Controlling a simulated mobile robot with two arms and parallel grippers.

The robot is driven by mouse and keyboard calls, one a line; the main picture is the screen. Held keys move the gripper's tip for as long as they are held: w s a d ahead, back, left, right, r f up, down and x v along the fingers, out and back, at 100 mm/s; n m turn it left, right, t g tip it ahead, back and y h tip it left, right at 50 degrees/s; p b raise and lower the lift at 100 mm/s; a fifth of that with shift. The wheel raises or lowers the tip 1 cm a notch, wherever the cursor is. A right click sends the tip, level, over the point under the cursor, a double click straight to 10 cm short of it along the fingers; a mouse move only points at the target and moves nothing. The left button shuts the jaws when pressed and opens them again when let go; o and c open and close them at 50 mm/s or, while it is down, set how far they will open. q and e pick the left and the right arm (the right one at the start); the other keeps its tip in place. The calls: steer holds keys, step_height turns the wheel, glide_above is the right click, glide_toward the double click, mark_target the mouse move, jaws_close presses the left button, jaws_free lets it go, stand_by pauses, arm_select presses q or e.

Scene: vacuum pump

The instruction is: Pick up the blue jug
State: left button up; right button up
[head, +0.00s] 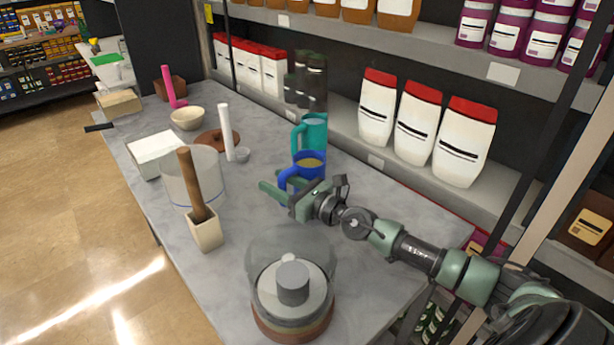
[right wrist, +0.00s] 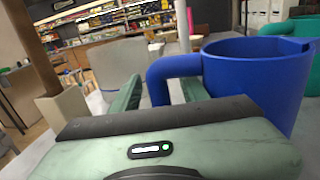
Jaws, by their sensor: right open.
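The blue jug (head: 309,162) stands upright on the grey table, in front of a teal jug (head: 314,130). My right gripper (head: 275,188) is low at the jug's near left side, its fingers pointing left. In the right wrist view the blue jug (right wrist: 258,78) fills the right side. Its handle (right wrist: 160,82) comes down between my two open fingers (right wrist: 158,97), with a gap visible on the left finger's side. The handle's lower end is hidden behind my gripper body. My left gripper is not in view.
A clear-lidded round container (head: 290,285) stands at the table's near end. A wooden-handled item in a beige holder (head: 205,230), a clear tub (head: 180,180) and a white cylinder (head: 227,133) stand to the left. Shelves with white bags (head: 415,120) line the right side.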

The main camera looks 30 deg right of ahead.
steer(key=shift+w+a+f, duration=0.15)
steer(key=shift+w+a, duration=0.05)
steer(key=shift+w, duration=0.4)
jaws_close()
stand_by(0.9)
steer(key=shift+r, duration=0.2)
